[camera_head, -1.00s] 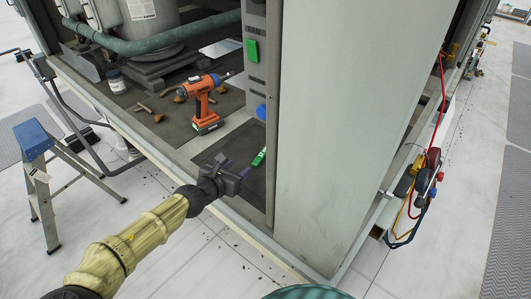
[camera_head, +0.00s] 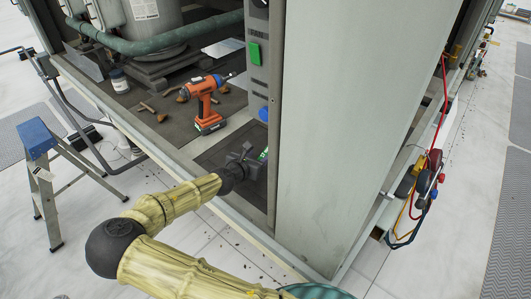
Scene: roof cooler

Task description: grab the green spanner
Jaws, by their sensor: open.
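The green spanner (camera_head: 264,154) lies on the dark floor of the cooler cabinet, close to the grey corner post. Only a small green part of it shows; my gripper and the post hide the rest. My gripper (camera_head: 251,155) is right beside the spanner on its left, low over the cabinet floor. Its fingers are open, though they are small and dark here. I cannot tell whether the spanner is between the fingers.
The wide grey post (camera_head: 345,130) stands just right of my gripper. An orange drill (camera_head: 205,104) stands to the left, behind the gripper. A blue-topped stepladder (camera_head: 40,150) stands outside at the left. A control box with a green button (camera_head: 254,52) rises behind the spanner.

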